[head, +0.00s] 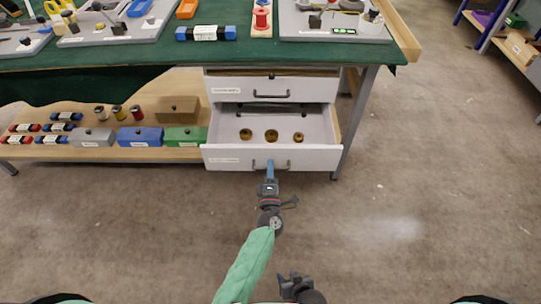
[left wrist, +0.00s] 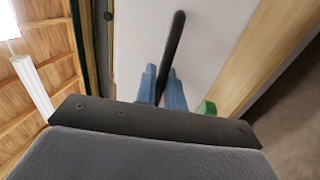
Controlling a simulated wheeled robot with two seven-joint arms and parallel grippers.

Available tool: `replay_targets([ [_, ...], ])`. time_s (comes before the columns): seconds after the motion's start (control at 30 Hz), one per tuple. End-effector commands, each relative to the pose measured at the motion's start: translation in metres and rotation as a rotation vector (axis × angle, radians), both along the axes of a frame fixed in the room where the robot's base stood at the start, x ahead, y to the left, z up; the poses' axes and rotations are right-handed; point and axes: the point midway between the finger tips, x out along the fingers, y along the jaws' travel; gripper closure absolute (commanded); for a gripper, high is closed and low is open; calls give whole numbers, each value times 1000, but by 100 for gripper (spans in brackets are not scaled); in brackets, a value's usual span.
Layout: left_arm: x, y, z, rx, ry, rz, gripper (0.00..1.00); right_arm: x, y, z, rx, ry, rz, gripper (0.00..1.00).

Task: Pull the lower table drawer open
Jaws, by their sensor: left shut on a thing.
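The lower table drawer (head: 222,160) is white and stands pulled out below the upper drawer. Its inside shows, with several small brass-coloured round pieces (head: 271,135) on its floor. My left gripper (head: 270,168) is at the drawer's dark bar handle (head: 285,164). In the left wrist view, the blue fingers (left wrist: 163,85) are shut on the handle (left wrist: 173,50), one on each side of it. My right gripper (head: 290,281) is low in the head view, away from the drawer; its finger gap is too small to tell.
The upper drawer (head: 232,90) is shut. The green-topped table (head: 130,58) holds trays and tools. A lower wooden shelf (head: 120,153) carries boxes and spools left of the drawers. The floor (head: 400,200) in front and right is clear.

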Motion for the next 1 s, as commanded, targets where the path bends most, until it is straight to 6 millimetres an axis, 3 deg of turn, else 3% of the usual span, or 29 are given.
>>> replay_targets([
  [0.2, -48, 0, -3, 2, 7, -2, 100, 0, 1, 10, 1, 0, 1, 64],
  [0.4, -72, -1, -3, 2, 5, -3, 100, 0, 2, 14, 3, -1, 2, 64],
  [0.6, -82, -1, -3, 0, 5, -2, 100, 0, 2, 15, 2, 0, 2, 64],
  [0.97, -83, -1, -3, 0, 4, -2, 100, 0, 1, 15, 1, 1, 1, 64],
  [1.0, -83, -1, -3, 0, 4, -2, 87, 0, 1, 15, 1, 1, 1, 64],
])
